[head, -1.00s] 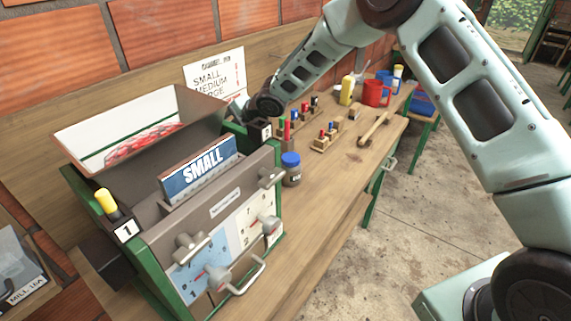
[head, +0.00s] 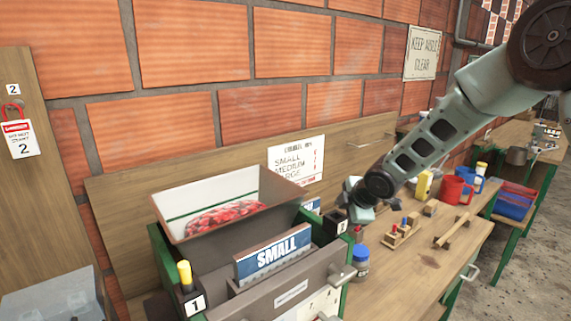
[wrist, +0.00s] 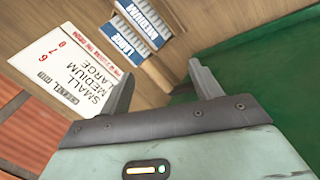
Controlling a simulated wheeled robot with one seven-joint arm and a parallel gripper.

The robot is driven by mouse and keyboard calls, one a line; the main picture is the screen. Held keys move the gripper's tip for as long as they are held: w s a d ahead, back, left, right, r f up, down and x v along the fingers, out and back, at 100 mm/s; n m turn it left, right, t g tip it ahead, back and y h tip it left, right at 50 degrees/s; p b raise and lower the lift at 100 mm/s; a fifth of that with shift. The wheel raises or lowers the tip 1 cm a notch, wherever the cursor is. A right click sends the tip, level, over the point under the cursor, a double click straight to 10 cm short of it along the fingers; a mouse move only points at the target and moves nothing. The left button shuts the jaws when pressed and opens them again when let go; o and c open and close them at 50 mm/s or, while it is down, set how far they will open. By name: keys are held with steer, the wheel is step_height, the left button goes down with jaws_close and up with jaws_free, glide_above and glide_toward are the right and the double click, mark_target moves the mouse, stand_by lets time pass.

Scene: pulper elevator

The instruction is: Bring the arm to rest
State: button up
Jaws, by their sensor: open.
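My arm reaches in from the upper right in the head view. I cannot tell whether the gripper touches the machine.
A hopper (head: 183,232) of red berries and a SMALL plate (head: 272,253) sit on the machine. A wall chart (head: 297,160) is behind. A blue-lidded jar (head: 360,265), a yellow container (head: 424,184) and red mug (head: 453,190) stand on the bench.

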steer(key=s+d+r+m+g+h, duration=0.1)
steer(key=s+d+m, duration=0.45)
steer(key=s, duration=0.45)
steer(key=s+d+r+m+g+h, duration=0.15)
steer(key=s+d+m, duration=0.25)
steer(key=s+m, duration=0.45)
steer(key=s+d+r+m+g+h, duration=0.15)
steer(key=s+d+m, duration=0.35)
steer(key=s, duration=0.7)
steer(key=s+a+f+n+g+b, duration=0.1)
steer(key=s+a+n+b, duration=0.2)
steer(key=s+a, duration=0.3)
steer(key=s+a+f+n+g+y+b, duration=0.1)
steer(key=s+a+f+n+g+b, duration=0.1)
steer(key=s+a, duration=0.4)
steer(key=a+n+b, duration=0.1)
steer(key=a+n, duration=0.1)
steer(key=a, duration=0.3)
steer(key=shift+s+a+f+n+y, duration=0.2)
steer(key=shift+a+n+y, duration=0.1)
steer(key=shift+n, duration=0.1)
